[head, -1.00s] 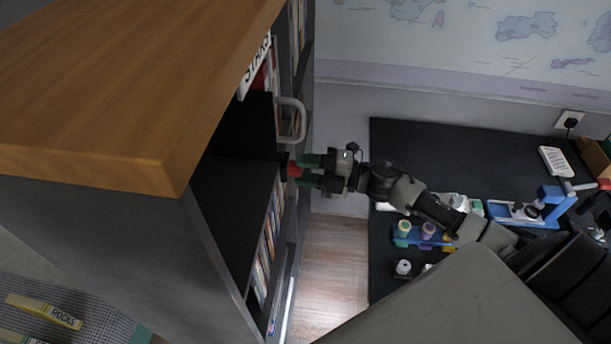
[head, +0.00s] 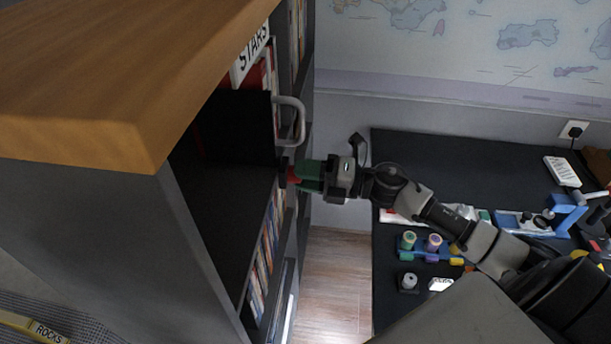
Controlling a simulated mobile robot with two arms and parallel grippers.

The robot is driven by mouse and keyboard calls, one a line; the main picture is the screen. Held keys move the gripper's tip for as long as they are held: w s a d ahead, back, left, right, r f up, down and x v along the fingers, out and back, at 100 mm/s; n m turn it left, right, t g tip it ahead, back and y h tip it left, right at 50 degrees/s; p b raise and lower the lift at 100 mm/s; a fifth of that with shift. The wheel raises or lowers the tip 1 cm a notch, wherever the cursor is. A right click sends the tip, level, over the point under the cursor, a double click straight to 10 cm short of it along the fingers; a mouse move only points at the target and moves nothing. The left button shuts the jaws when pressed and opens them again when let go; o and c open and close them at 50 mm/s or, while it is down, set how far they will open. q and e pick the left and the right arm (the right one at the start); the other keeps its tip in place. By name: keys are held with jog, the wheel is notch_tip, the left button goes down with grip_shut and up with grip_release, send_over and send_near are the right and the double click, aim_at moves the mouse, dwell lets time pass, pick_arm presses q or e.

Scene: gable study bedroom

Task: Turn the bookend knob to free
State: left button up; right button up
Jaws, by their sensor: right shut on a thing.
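The bookend is a black plate (head: 238,125) standing on a shelf of the dark bookcase, with a grey looped handle (head: 291,120) on its right edge. The knob's exact setting cannot be read. My left gripper is not in view.
The bookcase's wooden top (head: 120,70) overhangs at upper left. A STARS sign (head: 252,53) stands above the bookend, and books (head: 268,245) fill a lower shelf. A black desk (head: 450,165) with spools and tools stands at right. Wooden floor (head: 335,270) lies between.

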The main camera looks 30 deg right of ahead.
jog(key=o, duration=0.9)
jog(key=shift+b+v, duration=1.5)
jog(key=shift+v, duration=3.95)
